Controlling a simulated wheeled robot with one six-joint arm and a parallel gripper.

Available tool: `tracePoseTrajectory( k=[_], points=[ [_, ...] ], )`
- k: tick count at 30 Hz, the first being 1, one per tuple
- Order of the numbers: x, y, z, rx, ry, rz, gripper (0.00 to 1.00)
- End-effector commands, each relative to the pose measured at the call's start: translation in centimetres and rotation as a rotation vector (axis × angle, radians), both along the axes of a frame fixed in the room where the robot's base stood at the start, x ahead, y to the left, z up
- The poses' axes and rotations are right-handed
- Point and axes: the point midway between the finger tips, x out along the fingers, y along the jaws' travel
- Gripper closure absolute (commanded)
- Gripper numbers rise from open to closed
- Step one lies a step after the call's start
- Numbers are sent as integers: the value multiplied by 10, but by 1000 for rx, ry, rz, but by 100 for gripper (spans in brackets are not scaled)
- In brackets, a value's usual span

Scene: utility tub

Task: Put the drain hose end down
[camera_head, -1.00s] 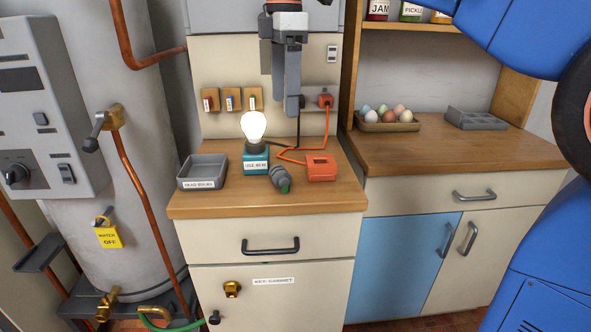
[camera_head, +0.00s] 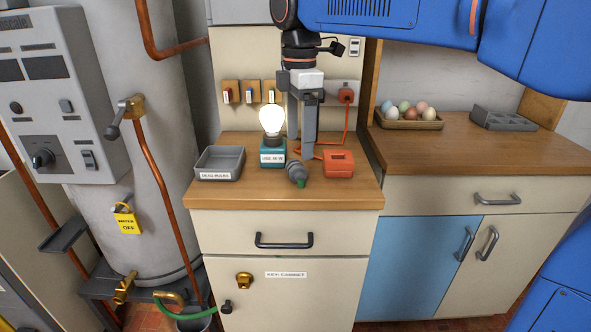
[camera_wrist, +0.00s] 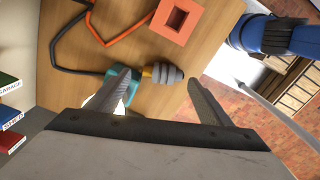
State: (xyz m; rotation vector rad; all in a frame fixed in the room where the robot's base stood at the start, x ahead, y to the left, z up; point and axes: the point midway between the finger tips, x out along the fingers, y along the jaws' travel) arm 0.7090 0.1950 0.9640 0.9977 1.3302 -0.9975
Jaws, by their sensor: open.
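A green hose (camera_head: 190,312) runs from a brass pipe fitting at the foot of the grey tank, at the lower left of the head view. Its dark end piece (camera_head: 226,307) is at the lower left edge of the cabinet front. My gripper (camera_head: 300,143) is far above and to the right of it, over the wooden counter. The gripper is open and empty. In the wrist view its two fingers (camera_wrist: 157,80) are apart, with a grey ribbed object (camera_wrist: 166,73) showing between them. The hose does not show in the wrist view.
A grey bucket (camera_head: 192,322) stands under the hose, cut off by the frame. On the counter are a grey tray (camera_head: 220,164), a lit bulb (camera_head: 272,119) on a teal base, the ribbed object (camera_head: 297,173) and an orange box (camera_head: 339,164) with a cord.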

Motion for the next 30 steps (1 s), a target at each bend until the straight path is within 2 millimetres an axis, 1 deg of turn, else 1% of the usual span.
tracePoseTrajectory(
  k=[5,12,15,18,25,26,27,29,30],
  points=[
    [0,-1,-9,-1,2,-1,27],
    [4,-6,-41,-2,3,0,27],
    [5,-6,-51,-1,2,0,27],
    [5,-5,-56,0,1,0,27],
    [5,-5,-56,0,0,0,27],
    [5,-5,-56,0,0,0,31],
    [5,-5,-56,0,0,0,41],
    [5,-5,-56,0,0,0,55],
    [5,-5,-56,0,0,0,65]
  ],
)
